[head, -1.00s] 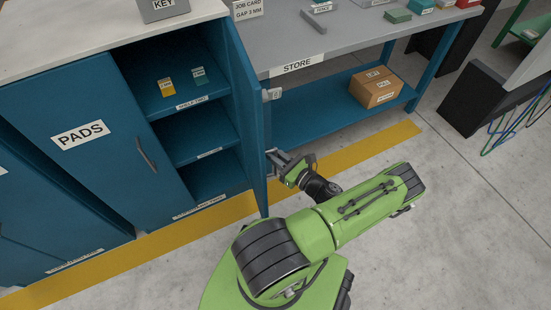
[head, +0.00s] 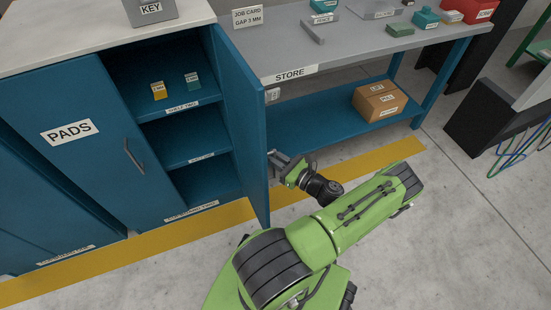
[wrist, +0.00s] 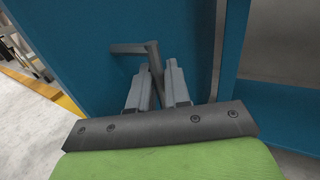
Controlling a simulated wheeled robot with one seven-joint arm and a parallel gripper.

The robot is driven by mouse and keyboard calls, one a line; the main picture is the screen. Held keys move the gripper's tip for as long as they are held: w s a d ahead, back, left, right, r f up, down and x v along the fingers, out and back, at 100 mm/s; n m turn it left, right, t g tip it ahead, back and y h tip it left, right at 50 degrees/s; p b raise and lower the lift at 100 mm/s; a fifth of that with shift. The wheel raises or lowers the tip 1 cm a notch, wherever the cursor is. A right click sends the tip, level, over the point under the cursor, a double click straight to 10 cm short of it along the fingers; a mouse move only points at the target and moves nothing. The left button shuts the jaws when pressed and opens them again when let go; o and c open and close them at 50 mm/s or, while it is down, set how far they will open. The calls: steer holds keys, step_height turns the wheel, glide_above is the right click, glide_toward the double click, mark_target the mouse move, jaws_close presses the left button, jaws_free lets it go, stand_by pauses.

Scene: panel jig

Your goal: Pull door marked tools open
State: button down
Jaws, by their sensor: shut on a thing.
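A blue cabinet door (head: 243,125) stands swung out from the open cabinet bay, its inner face towards the shelves. Its outer face fills much of the wrist view (wrist: 85,55). Any marking on that face is not in view. My gripper (head: 275,160) is at the door's outer side, low near its free edge. In the wrist view, my gripper (wrist: 155,84) is shut on the dark bar handle (wrist: 153,58), which passes between the two fingers.
Inside the bay are shelves with a yellow box (head: 158,91) and a teal box (head: 192,83). A closed door marked PADS (head: 90,160) is to the left. A bench marked STORE (head: 340,62) stands right of the door, with a carton (head: 380,102) on its lower shelf.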

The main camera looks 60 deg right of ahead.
steer(key=shift+r, duration=0.1)
steer(key=c, duration=1.3)
jaws_free()
steer(key=shift+w, duration=0.1)
steer(key=shift+o, duration=0.2)
steer(key=p+v, duration=0.1)
steer(key=v, duration=1.4)
steer(key=shift+s+p, duration=0.35)
steer(key=shift+s, duration=0.05)
steer(key=shift+s+a, duration=0.1)
